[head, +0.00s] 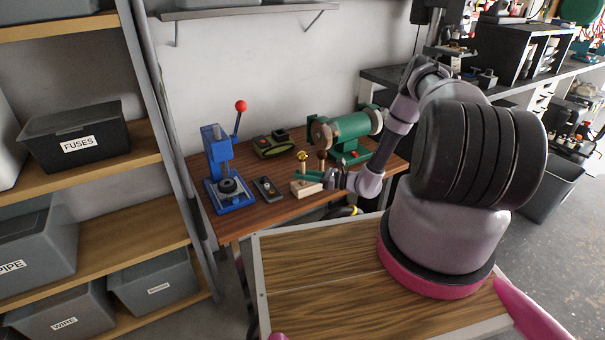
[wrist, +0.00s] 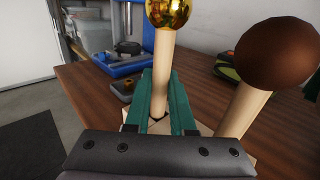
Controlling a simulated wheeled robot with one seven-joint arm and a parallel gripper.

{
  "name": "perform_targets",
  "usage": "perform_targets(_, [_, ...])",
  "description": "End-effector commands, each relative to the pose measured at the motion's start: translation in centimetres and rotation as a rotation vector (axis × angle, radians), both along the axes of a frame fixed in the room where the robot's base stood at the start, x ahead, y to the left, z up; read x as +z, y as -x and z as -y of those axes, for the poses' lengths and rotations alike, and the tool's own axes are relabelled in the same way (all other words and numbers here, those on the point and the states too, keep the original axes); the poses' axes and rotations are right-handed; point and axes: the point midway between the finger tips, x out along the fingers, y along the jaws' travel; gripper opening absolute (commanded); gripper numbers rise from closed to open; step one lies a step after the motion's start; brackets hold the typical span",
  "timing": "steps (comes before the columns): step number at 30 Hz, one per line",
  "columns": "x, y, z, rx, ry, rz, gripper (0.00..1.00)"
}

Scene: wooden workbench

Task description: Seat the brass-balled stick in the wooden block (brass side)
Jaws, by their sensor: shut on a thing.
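The brass-balled stick is a pale wooden rod with a shiny brass ball (head: 302,156) on top, and it stands roughly upright. My gripper (head: 306,174) reaches in from the right, and its green fingers are shut on the rod (wrist: 163,62) below the ball. The pale wooden block (head: 303,190) lies on the bench beneath. Its top shows partly between and beside the fingers in the wrist view. A stick with a brown ball (wrist: 277,52) stands at the block's other side, to the right. I cannot tell whether the brass stick's lower end is inside the block.
A blue press (head: 222,172) with a red-knobbed lever stands to the left, and a small dark device (head: 266,188) lies between it and the block. A green and black case (head: 271,145) and a green grinder (head: 348,134) stand behind. The bench front is clear.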

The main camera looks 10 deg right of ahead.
Motion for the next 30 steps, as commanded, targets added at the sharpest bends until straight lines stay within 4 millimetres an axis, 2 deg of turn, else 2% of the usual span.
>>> perform_targets(15, [-1.6,0.0,0.0,0.000,0.000,-0.001,0.00])
perform_targets(19, [-1.5,0.0,0.0,0.000,0.000,-0.001,0.00])
perform_targets(20, [-1.5,0.0,0.0,0.000,0.000,-0.001,0.26])
perform_targets(22, [-1.5,0.0,0.0,0.000,0.000,-0.001,0.53])
perform_targets(23, [-1.5,0.0,0.0,0.000,0.000,-0.001,0.57])
perform_targets(30, [-1.5,0.0,0.0,0.000,0.000,0.000,0.57])
